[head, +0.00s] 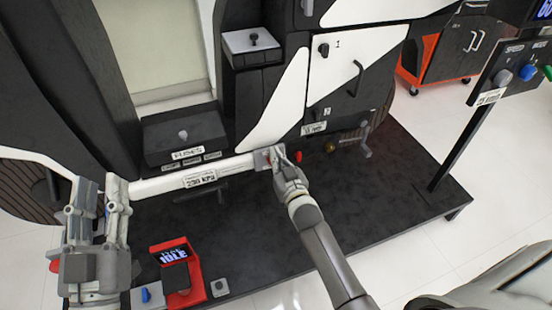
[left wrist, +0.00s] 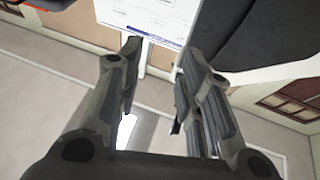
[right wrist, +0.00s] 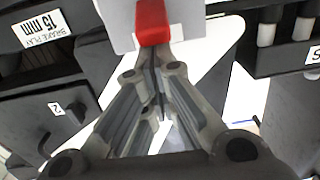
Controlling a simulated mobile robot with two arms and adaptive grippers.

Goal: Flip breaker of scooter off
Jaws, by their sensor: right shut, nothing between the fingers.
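A red lever (right wrist: 153,20) on a pale plate (right wrist: 190,18), which looks like the breaker, is right at the fingertips of my right gripper (right wrist: 152,52) in the right wrist view. The fingers are shut with nothing between them; they look touching or very close to the lever. In the head view my right gripper (head: 277,158) is at the small grey plate (head: 262,160) at the end of the white bar, hiding most of the lever. My left gripper (head: 98,200) is open and empty at the left, and its parted fingers also show in the left wrist view (left wrist: 156,60).
A white bar labelled 230 kPa (head: 165,184) spans between the grippers. A black fuse box (head: 185,130) stands behind it. A red display reading IDLE (head: 192,262) sits in front on the dark platform (head: 400,185). A control post (head: 465,135) stands at the right.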

